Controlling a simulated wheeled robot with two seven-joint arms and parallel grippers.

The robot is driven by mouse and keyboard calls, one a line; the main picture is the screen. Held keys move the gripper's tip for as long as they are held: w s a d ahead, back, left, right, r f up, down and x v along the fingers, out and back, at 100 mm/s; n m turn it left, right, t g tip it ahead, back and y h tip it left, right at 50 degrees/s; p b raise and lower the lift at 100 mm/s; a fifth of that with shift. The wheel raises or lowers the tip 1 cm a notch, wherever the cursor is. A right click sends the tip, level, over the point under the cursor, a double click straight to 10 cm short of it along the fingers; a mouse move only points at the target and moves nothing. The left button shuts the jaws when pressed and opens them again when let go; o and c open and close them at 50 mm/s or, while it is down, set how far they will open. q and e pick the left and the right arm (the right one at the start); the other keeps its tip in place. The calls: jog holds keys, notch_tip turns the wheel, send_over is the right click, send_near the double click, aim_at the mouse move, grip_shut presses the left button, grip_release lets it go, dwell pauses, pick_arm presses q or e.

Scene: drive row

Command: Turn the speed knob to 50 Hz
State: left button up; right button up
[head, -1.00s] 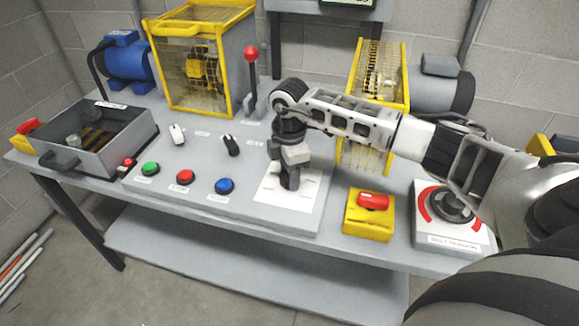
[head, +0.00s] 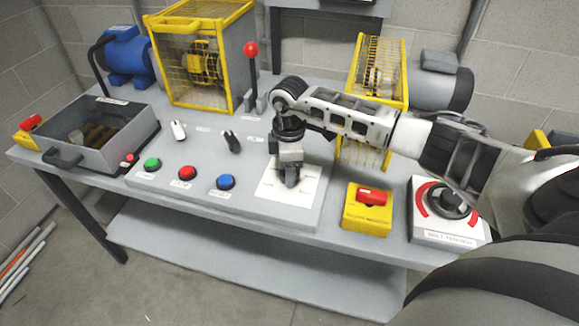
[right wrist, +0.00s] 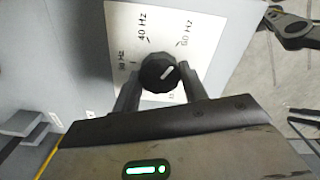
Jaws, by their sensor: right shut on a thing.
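The speed knob (right wrist: 158,70) is a black ribbed knob with a white pointer line. It sits on a white dial plate (right wrist: 120,20), seen also in the head view (head: 270,190). The pointer slants up and right, about toward the tick by the right label, which looks like 50 Hz but is blurred. The 40 Hz label is further left, with another label beyond it. My right gripper (head: 291,182) points down over the plate, its fingers shut on the knob's two sides. In the head view the gripper hides the knob. My left gripper is out of view.
Green (head: 152,164), red (head: 187,173) and blue (head: 226,182) buttons sit left of the plate. Two small toggles and a red-topped lever (head: 251,50) stand behind. A yellow box with a red switch (head: 367,212) and a dial unit (head: 447,237) are at right, under my forearm.

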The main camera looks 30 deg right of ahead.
jog(key=o, duration=1)
notch_tip(320, 180, up, 16)
jog(key=b, duration=0.1)
jog(key=shift+b, duration=0.35)
